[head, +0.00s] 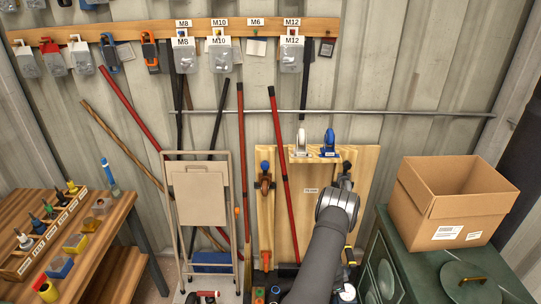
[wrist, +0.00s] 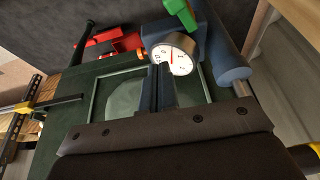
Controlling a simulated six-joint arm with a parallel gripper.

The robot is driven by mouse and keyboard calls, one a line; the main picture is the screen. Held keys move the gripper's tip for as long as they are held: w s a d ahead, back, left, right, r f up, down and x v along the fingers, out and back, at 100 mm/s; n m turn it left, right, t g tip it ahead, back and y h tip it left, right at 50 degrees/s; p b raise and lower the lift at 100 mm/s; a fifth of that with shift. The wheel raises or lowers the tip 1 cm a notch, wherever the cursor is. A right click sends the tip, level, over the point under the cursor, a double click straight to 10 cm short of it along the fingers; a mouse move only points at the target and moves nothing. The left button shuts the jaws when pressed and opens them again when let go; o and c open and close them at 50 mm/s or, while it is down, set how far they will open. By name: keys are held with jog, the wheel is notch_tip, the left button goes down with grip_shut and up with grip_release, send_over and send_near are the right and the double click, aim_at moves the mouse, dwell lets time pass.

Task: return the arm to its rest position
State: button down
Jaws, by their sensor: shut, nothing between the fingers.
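My grey arm (head: 322,245) reaches up from the bottom of the head view, in front of a plywood panel (head: 335,230). My gripper (head: 346,172) is at its upper end, small and dark against the wood. In the wrist view my gripper (wrist: 158,85) shows its two dark fingers close together, shut and empty. Past the fingertips is a round white dial (wrist: 180,60) with numbers and a red pointer. I cannot tell whether the fingertips touch anything. No mark of a rest position shows.
A cardboard box (head: 415,213) stands open on a green cabinet (head: 395,278) at right. A folded step stool (head: 202,198) stands left of my arm. Bottles and bins crowd the wooden bench (head: 105,228). Red-handled tools (head: 280,165) lean nearby.

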jog(key=s+a+r+n, duration=0.1)
jog(key=r+n, duration=0.1)
jog(key=r, duration=1.8)
jog(key=s+a+r+n+t, duration=0.1)
jog(key=s+r+n, duration=0.1)
jog(key=r, duration=1.8)
jog(key=shift+s+r, duration=0.2)
jog(key=shift+s, duration=0.1)
jog(key=shift+t, duration=0.3)
